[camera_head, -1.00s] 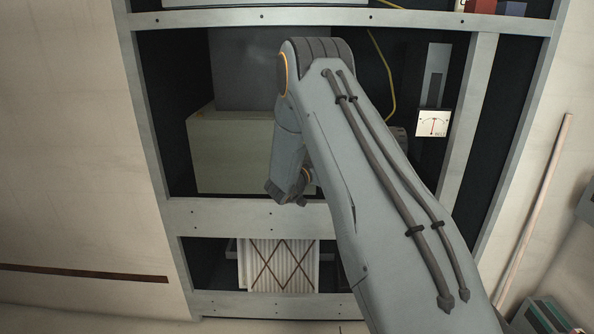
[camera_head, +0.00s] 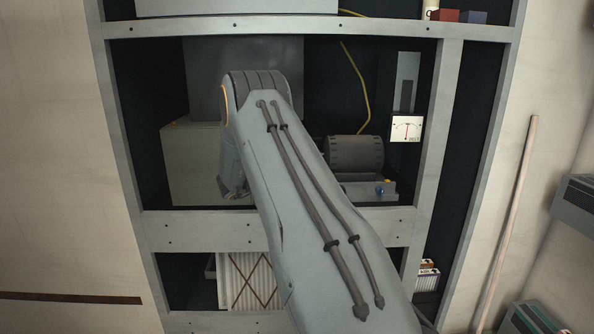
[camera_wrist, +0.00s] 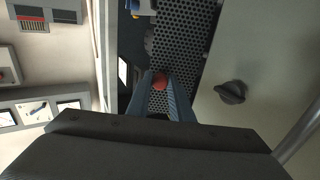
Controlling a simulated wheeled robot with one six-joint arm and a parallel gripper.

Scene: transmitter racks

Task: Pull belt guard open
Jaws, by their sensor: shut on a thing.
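In the wrist view, a dark perforated metal plate (camera_wrist: 184,40), seemingly the belt guard, runs up from my fingertips. A round red knob (camera_wrist: 160,81) sits between the two blue-grey fingers of my gripper (camera_wrist: 161,88), which is shut on it. How the knob joins the plate is hidden by the fingers. In the head view, my arm covers the gripper and the guard, so how far the guard stands open cannot be told.
A pale cabinet face with a black knob (camera_wrist: 231,92) is close on the right in the wrist view. A dark ribbed motor (camera_head: 355,153) and a meter (camera_head: 407,129) stand right of my arm inside the rack frame (camera_head: 180,229). A pleated filter (camera_head: 250,281) is below.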

